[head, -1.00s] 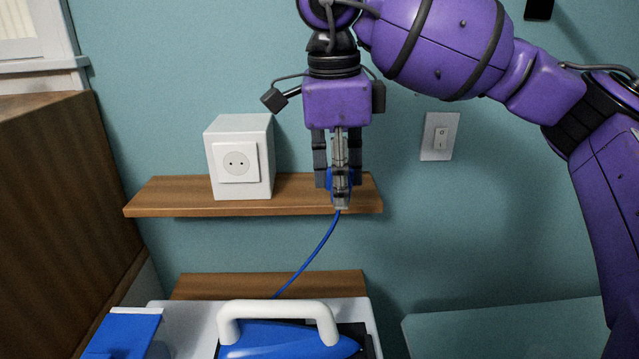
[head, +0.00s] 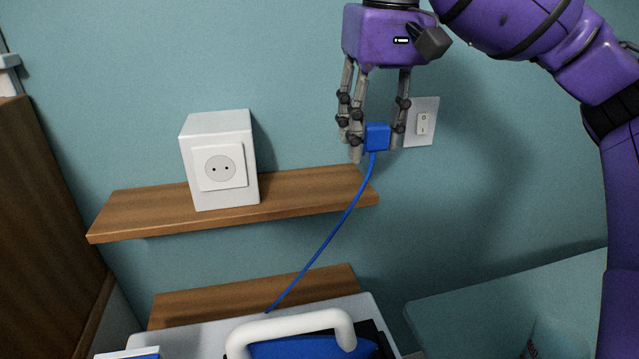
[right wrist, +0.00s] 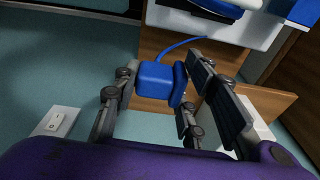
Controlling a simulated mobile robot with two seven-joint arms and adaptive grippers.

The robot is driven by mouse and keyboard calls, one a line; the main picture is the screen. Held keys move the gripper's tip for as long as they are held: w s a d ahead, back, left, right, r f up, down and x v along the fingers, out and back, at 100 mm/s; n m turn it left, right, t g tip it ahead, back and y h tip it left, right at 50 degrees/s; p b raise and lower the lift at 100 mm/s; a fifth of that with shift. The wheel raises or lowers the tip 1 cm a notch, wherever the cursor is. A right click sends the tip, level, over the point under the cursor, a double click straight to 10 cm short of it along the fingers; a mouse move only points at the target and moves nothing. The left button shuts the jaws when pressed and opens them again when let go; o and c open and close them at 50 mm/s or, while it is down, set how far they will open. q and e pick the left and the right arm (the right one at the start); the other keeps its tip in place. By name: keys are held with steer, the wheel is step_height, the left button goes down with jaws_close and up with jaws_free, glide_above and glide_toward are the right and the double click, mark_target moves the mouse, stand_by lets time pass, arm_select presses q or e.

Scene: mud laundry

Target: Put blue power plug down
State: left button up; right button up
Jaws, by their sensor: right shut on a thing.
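The blue power plug (head: 377,137) is held between the fingers of my right gripper (head: 374,140). It hangs in the air near the shelf's right end, higher than the shelf in the picture. In the right wrist view, the plug (right wrist: 155,78) sits between the dark fingers, apart from the shelf. A blue cord (head: 325,245) runs from the plug down to the left, toward the iron. My left gripper is not in view.
A white socket box (head: 218,160) stands on the wooden shelf (head: 300,195). The shelf right of the box is bare. A light switch (head: 422,122) is on the wall beside the gripper. A blue iron with a white handle (head: 290,325) is below.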

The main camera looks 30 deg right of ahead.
steer(key=w+f, duration=0.3)
steer(key=w, duration=0.5)
steer(key=p, duration=0.1)
glide_toward(320, 191)
steer(key=shift+s+f, duration=0.3)
steer(key=shift+f, duration=0.05)
steer(key=shift+w+f, duration=0.35)
steer(key=shift+f, duration=0.05)
steer(key=shift+w+f, duration=0.15)
steer(key=shift+f, duration=0.8)
steer(key=shift+w+f, duration=0.1)
steer(key=shift+f, duration=0.8)
steer(key=shift+f, duration=0.6)
steer(key=o, duration=1.2)
steer(key=shift+c, duration=0.2)
